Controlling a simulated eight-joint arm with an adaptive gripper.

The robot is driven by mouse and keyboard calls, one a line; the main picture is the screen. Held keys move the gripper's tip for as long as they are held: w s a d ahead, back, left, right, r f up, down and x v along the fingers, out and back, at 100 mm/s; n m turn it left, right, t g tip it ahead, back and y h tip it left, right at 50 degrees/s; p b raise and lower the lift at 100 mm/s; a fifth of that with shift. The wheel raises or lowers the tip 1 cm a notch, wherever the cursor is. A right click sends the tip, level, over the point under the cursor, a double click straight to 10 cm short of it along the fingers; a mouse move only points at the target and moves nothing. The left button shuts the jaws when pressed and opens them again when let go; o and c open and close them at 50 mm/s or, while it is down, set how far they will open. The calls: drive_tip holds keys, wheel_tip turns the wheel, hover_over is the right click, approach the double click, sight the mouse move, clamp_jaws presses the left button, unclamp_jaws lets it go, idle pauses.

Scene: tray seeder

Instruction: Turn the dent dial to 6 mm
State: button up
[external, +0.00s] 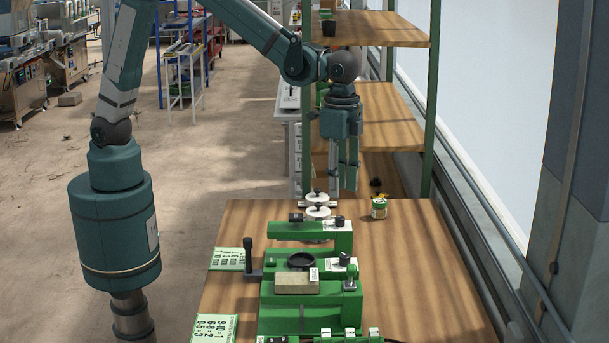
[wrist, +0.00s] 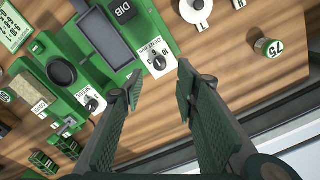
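Two black dials on white plates sit on the green seeder. One dial (wrist: 159,62) is at the end of the seeder's upper arm, near the block marked DIB (wrist: 123,11); it also shows in the external view (external: 339,221). My gripper (external: 345,188) hangs pointing down above the table's far part. In the wrist view its fingers (wrist: 160,86) are apart and empty, touching neither dial.
A small can marked 75 (wrist: 268,47) stands to the right of the seeder. Two white knobbed pieces (external: 318,205) stand behind it. A brown block (external: 297,283) lies on the seeder's front part. A wooden shelf (external: 380,110) rises behind.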

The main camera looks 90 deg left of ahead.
drive_tip(key=shift+r, duration=1.9)
drive_tip(key=s+a+r+n+t+b, duration=0.15)
drive_tip(key=s+a+r, duration=0.25)
drive_tip(key=s+a, duration=0.4)
drive_tip(key=s+a+r+n+t, duration=0.2)
drive_tip(key=s+a+r, duration=0.25)
drive_tip(key=a, duration=0.55)
drive_tip(key=s+a+f+n+t+b, duration=0.1)
drive_tip(key=s+a+f+t, duration=0.1)
drive_tip(key=s+a, duration=0.4)
drive_tip(key=s+a+f+n+t+b, duration=0.1)
drive_tip(key=s+a+f+n, duration=0.1)
drive_tip(key=s+a, duration=0.4)
drive_tip(key=shift+s+f+t, duration=0.35)
drive_tip(key=shift+s+f, duration=0.2)
drive_tip(key=shift+s, duration=1.7)
